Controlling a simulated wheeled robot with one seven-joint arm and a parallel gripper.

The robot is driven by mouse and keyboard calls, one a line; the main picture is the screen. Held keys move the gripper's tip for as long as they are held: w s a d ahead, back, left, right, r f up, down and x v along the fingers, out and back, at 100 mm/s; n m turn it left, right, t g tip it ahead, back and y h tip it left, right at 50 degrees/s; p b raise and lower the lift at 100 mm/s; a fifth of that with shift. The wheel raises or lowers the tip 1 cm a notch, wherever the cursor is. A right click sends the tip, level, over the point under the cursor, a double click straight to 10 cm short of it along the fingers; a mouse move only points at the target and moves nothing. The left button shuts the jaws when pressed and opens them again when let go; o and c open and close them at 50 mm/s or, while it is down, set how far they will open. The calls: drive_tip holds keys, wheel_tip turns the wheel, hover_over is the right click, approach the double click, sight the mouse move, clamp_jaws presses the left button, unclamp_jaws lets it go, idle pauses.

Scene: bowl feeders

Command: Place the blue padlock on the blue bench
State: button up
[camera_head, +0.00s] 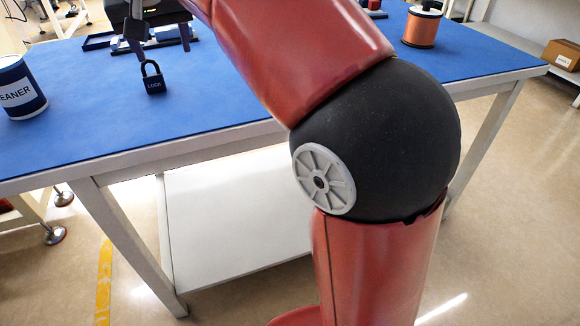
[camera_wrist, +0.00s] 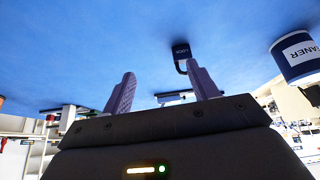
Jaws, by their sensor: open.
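The padlock (camera_head: 154,85) is dark navy with "LOCK" on its body. It stands upright, shackle up, on the blue bench (camera_head: 215,95), left of my arm in the head view. In the wrist view the padlock (camera_wrist: 181,50) appears upside down, beyond the fingertips and nearer the right finger. My gripper (camera_head: 163,44) is open and empty, with its fingers apart just above and behind the padlock in the head view. In the wrist view my gripper (camera_wrist: 163,72) has nothing between its fingers. I cannot tell the exact gap to the padlock.
A white and navy cleaner can (camera_head: 20,90) stands at the bench's left. A copper wire spool (camera_head: 422,28) stands at the back right. A dark tray (camera_head: 98,41) lies behind the padlock. The bench front around the padlock is clear. A cardboard box (camera_head: 562,54) sits on a far-right shelf.

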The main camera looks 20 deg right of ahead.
drive_tip(key=s+d+f, duration=0.1)
drive_tip(key=s+d, duration=0.1)
drive_tip(key=s+d+f, duration=0.1)
drive_tip(key=s+d, duration=0.1)
drive_tip(key=s, duration=0.1)
drive_tip(key=s+d+f, duration=0.2)
drive_tip(key=shift+s, duration=0.15)
drive_tip(key=s+d+f, duration=0.3)
drive_tip(key=s+f, duration=0.5)
drive_tip(key=f, duration=0.1)
drive_tip(key=s+d+f, duration=0.4)
drive_tip(key=s+f, duration=0.5)
drive_tip(key=shift+s+d+f, duration=0.25)
drive_tip(key=shift+s+d, duration=0.05)
